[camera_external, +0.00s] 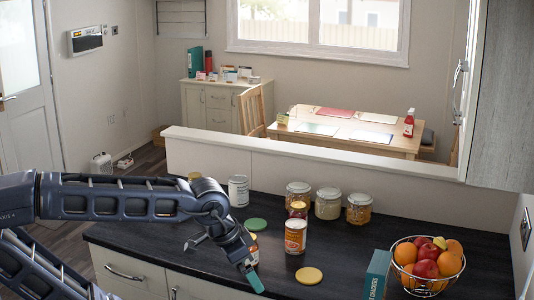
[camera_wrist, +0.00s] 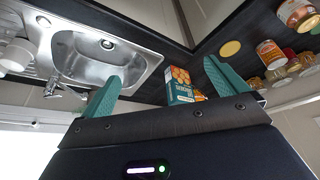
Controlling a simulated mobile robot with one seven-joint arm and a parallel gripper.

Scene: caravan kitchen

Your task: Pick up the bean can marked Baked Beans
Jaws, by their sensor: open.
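Several cans stand on the dark counter (camera_external: 190,238); I cannot read which is marked Baked Beans. Another can (camera_external: 253,240) is partly hidden by my arm. At the upper right of the wrist view are an orange-labelled can (camera_wrist: 270,53) and a can with a metal lid (camera_wrist: 296,14). My gripper (camera_wrist: 162,84) is open, its two teal fingers apart with nothing held. In the external view my gripper (camera_external: 254,280) points down at the front, left of the orange-and-white can.
A white can (camera_external: 238,191) and jars (camera_external: 328,204) stand along the low wall. A teal box (camera_external: 376,276) and a fruit bowl (camera_external: 402,279) are at right. The wrist view shows a sink (camera_wrist: 75,62).

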